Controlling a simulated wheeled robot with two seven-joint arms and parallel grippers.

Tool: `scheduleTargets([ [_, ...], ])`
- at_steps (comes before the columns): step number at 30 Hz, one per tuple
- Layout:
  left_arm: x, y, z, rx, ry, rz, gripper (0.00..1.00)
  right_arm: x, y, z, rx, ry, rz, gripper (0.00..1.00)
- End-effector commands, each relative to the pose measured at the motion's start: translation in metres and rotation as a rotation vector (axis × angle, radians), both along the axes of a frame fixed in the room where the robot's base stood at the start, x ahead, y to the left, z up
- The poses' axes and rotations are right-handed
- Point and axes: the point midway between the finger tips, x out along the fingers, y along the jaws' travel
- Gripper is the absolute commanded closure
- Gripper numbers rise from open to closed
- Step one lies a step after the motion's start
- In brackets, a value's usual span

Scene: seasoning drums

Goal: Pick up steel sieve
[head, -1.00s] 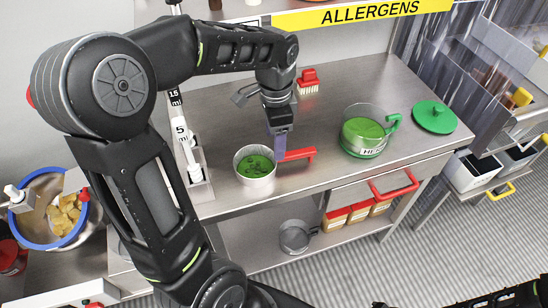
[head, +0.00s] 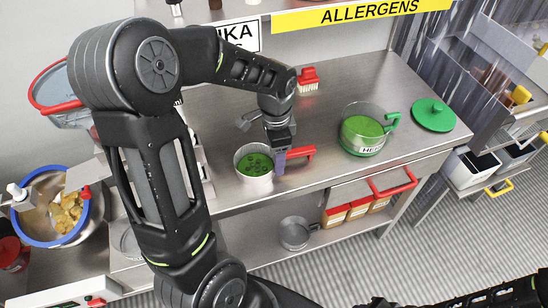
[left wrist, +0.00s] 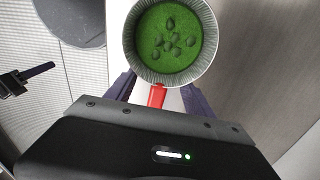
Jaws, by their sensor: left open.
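The steel sieve (head: 243,174) is a round pale metal cup with a red handle (head: 302,153). It stands on the steel table, with green seasoning and several darker leaf-like pieces inside. In the left wrist view the sieve (left wrist: 128,42) has a ribbed wall, and its red handle (left wrist: 157,95) points down the picture. My left gripper (head: 282,162) is low beside the cup. In the left wrist view my left gripper (left wrist: 160,96) is open, with one finger on each side of the handle. My right gripper (left wrist: 28,80) shows only partly at the left wrist view's left edge.
A glass jug (head: 365,140) of green seasoning and a green lid (head: 434,117) stand right of the sieve. A red brush (head: 308,78) lies behind. A grey pot (head: 297,233) sits on the lower shelf. Clear tabletop lies between sieve and jug.

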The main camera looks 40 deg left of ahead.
Motion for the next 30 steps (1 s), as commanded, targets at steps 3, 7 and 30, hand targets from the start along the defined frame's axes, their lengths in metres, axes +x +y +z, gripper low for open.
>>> scheduleTargets([
  [3,-0.0005,0.0002,-0.0098,0.0,0.001,0.0,0.38,-0.0003,-0.0002,0.0011,-0.001,0.001,-0.001,0.64],
  [7,-0.0001,0.0002,-0.0111,0.0,-0.001,0.0,0.38,-0.0003,-0.0002,0.0007,-0.001,0.001,-0.001,0.64],
  [30,0.0,0.0001,-0.0105,0.001,-0.001,0.0,0.63,-0.0003,-0.0001,0.0008,-0.001,0.001,-0.001,0.64],
])
